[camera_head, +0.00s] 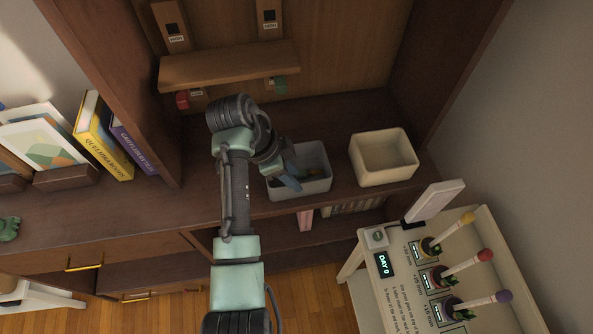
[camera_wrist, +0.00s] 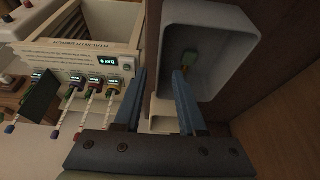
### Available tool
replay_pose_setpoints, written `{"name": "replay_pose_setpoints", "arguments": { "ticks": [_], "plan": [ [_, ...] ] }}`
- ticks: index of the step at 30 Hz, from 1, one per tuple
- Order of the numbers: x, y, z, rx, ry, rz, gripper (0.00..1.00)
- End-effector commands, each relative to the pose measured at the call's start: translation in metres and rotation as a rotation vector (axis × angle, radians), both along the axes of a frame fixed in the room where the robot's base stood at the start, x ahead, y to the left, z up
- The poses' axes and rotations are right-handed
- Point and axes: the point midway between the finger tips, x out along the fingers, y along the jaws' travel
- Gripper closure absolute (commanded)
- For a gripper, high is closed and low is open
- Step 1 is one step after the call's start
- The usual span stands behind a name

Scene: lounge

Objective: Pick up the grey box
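The grey box (camera_head: 316,186) is an open-topped bin on the brown cabinet's ledge, with a small greenish thing inside. In the wrist view the grey box (camera_wrist: 220,88) fills the upper right. My gripper (camera_head: 290,182) is at the box's left part in the head view and hides some of it. In the wrist view my gripper (camera_wrist: 160,75) has its two blue fingers apart. The right finger overlaps the box's opening and the left one is outside, with the near-side wall between them. I cannot tell whether either finger touches the wall.
A cream open box (camera_head: 384,177) stands just right of the grey one. A white stand (camera_head: 400,297) with several coloured-tip sticks is at the lower right. A wooden shelf (camera_head: 228,68) hangs behind my arm. Books (camera_head: 105,140) stand at left.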

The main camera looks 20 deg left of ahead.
Motion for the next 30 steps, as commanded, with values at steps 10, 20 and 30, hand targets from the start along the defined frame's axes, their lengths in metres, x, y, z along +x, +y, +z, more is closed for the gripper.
{"name": "replay_pose_setpoints", "arguments": {
  "ticks": [10,20,30],
  "plan": [
    [0.004,-0.011,-0.035,0.000,0.003,0.000,0.60],
    [0.010,-0.018,-0.055,0.002,-0.001,0.001,0.60],
    [0.010,-0.017,-0.055,0.002,-0.001,0.002,1.00]
  ]
}}
